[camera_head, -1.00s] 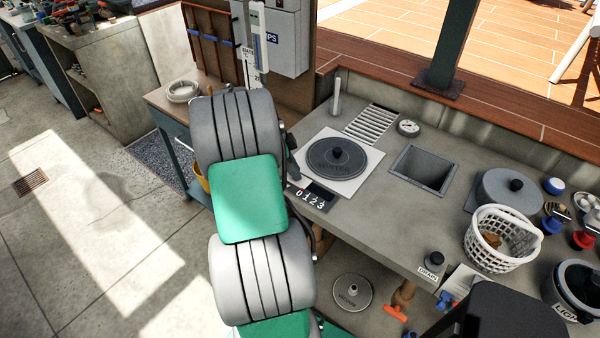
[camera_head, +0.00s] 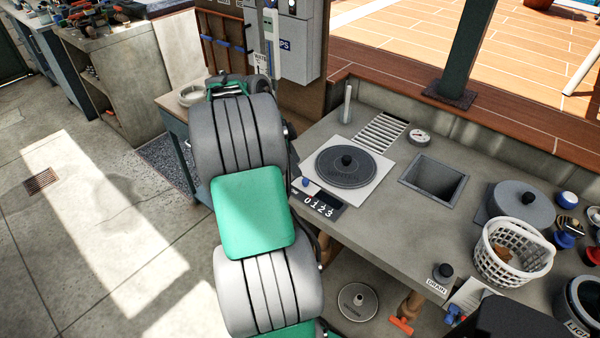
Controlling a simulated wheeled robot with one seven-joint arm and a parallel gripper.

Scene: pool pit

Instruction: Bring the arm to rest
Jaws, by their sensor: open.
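My arm stands upright in the middle of the head view, its grey ribbed links and green covers facing me. A small green and dark part of my arm's far end shows above the top grey link, beside the white ring on the side bench. My gripper's fingers are hidden behind the arm, so I cannot see them or anything between them. The black panel marked 0 1 2 3 (camera_head: 318,201) lies on the counter just right of the arm, with a blue knob (camera_head: 305,183) at its left end.
A dark round lid (camera_head: 346,166) sits on a white plate. Right of it are a gauge (camera_head: 419,137), a square opening (camera_head: 434,178), a grey round lid (camera_head: 520,205) and a white basket (camera_head: 512,251). A white ring (camera_head: 193,95) lies left. Open floor extends left.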

